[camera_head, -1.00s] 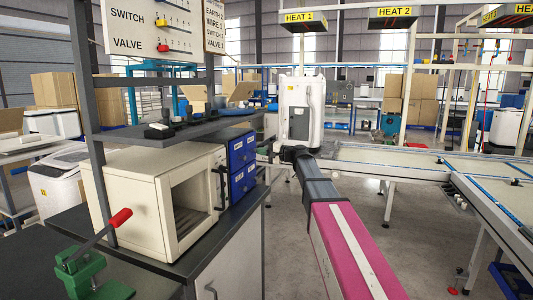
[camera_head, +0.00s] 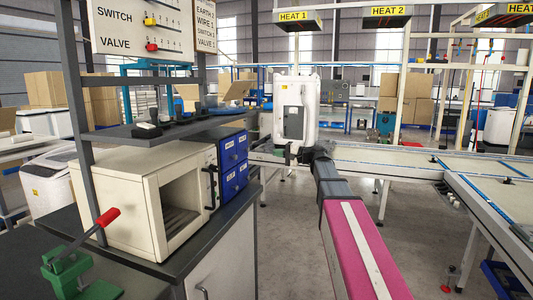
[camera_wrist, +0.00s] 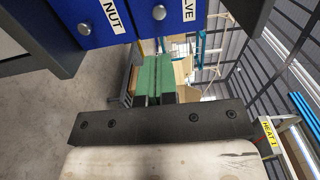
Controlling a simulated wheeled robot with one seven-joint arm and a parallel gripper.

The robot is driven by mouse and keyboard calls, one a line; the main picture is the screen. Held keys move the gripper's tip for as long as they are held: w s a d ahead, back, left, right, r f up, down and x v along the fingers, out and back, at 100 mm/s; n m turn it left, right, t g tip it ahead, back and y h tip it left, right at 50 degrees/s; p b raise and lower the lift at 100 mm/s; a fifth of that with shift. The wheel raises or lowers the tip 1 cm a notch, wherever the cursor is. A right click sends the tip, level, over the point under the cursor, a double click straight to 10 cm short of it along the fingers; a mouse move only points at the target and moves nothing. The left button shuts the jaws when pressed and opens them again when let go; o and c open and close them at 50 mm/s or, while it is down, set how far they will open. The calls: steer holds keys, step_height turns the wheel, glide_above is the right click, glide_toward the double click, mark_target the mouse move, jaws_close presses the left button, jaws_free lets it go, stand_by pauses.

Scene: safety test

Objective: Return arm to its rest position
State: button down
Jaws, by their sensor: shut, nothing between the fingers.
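My arm, with a pink and dark grey section, reaches from the lower right toward the middle of the head view. In the wrist view my gripper (camera_wrist: 156,72) shows as two green fingers close together beyond a dark bar. It is shut and empty. The blue drawers (camera_wrist: 104,20), labelled NUT and, partly cut off, VALVE, are at the upper left of that view, apart from the fingers.
A cream oven-like box (camera_head: 135,190) and blue drawer cabinet (camera_head: 233,165) stand on the dark bench at left. A green clamp with a red handle (camera_head: 108,217) is at the front. A conveyor (camera_head: 400,163) runs at right. Open grey floor lies between.

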steer(key=s+d+f+n+g+h, duration=0.15)
steer(key=s+f+h, duration=0.4)
steer(key=f, duration=0.85)
steer(key=s+d+f+g+h, duration=0.1)
steer(key=s+f+g+h, duration=0.15)
steer(key=s+f, duration=0.85)
steer(key=s+d+f+n+g+h, duration=0.1)
steer(key=s+d+f+h, duration=0.2)
steer(key=s+f, duration=0.3)
steer(key=s+d+f+n+g+h, duration=0.1)
steer(key=s+d+f+h, duration=0.3)
steer(key=f, duration=0.9)
steer(key=s+n+h, duration=0.1)
steer(key=s, duration=0.1)
steer(key=shift+s+d+g+h, duration=0.2)
steer(key=shift+s+g+h, duration=0.1)
steer(key=shift+s+g, duration=0.1)
